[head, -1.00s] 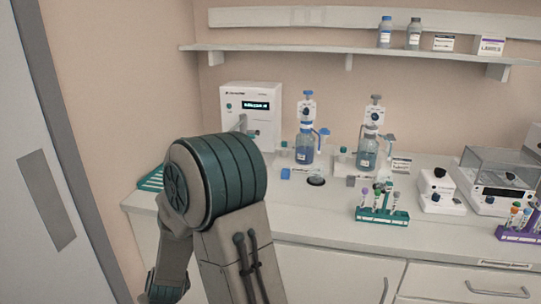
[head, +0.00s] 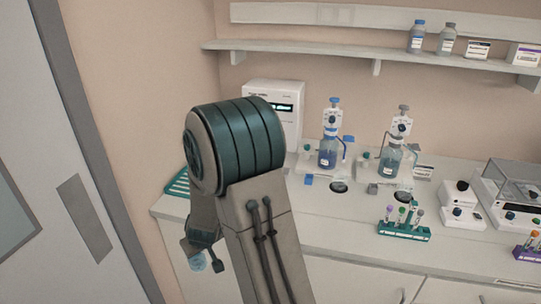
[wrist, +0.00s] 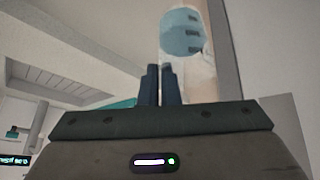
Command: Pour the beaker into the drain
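A small clear vessel with pale blue liquid, which looks like the beaker (head: 197,263), hangs in the air below the counter's left front edge in the head view. It also shows in the wrist view (wrist: 183,32), with dark marks on its side. My gripper (wrist: 161,72) has its two fingers close together at the beaker and appears shut on it; the exact contact is not clear. In the head view my gripper (head: 206,243) is at the beaker, partly behind my arm. A dark round drain (head: 338,187) is in the counter below the blue bottle; a second round opening (head: 403,197) is farther right.
A blue dispenser bottle (head: 328,152) and a teal one (head: 391,165) stand behind the openings. A white machine (head: 287,106), a teal rack (head: 177,184), a tube rack (head: 403,231) and a balance (head: 510,190) are on the counter (head: 310,215). A shelf (head: 370,53) is above. A door frame (head: 110,170) is at left.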

